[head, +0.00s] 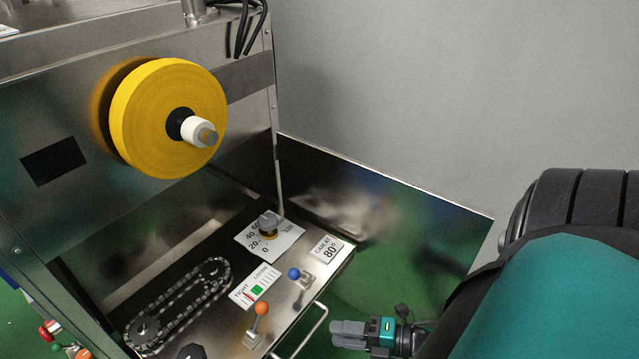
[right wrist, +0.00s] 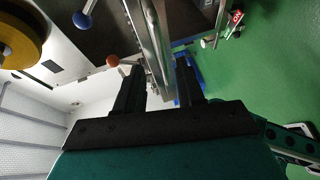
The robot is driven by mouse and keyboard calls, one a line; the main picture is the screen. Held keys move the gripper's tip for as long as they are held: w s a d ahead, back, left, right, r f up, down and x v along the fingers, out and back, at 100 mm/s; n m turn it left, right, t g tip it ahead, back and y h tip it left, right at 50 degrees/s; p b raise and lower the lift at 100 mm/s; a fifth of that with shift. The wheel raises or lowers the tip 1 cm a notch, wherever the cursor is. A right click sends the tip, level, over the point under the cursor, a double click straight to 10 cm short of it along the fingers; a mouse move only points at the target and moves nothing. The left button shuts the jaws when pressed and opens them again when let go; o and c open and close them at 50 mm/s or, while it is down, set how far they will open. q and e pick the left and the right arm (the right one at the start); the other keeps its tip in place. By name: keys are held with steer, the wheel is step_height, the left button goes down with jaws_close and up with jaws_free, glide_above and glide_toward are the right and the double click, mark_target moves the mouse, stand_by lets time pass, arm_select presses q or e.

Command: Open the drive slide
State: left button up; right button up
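The drive slide (head: 290,275) is a metal plate low on the machine in the head view. It carries a chain loop (head: 180,305), scale labels, an orange-knobbed lever (head: 260,310) and a blue-knobbed lever (head: 294,273). A pale bar handle (head: 304,330) runs along its near right edge. My right gripper (head: 338,334) is just right of the handle, pointing left towards it. In the right wrist view, its two dark fingers (right wrist: 157,72) are apart, with a metal bar lying beyond and between them. I cannot tell whether they touch it. My left gripper is out of view.
A yellow roll (head: 165,118) sticks out on a spindle above the slide. A dark reflective panel (head: 390,215) stands behind and right of it. Red and green controls (head: 60,340) show at lower left. Green floor is open on the right.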

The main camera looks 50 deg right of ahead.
steer(key=v, duration=0.5)
steer(key=shift+d, duration=0.1)
stand_by(0.5)
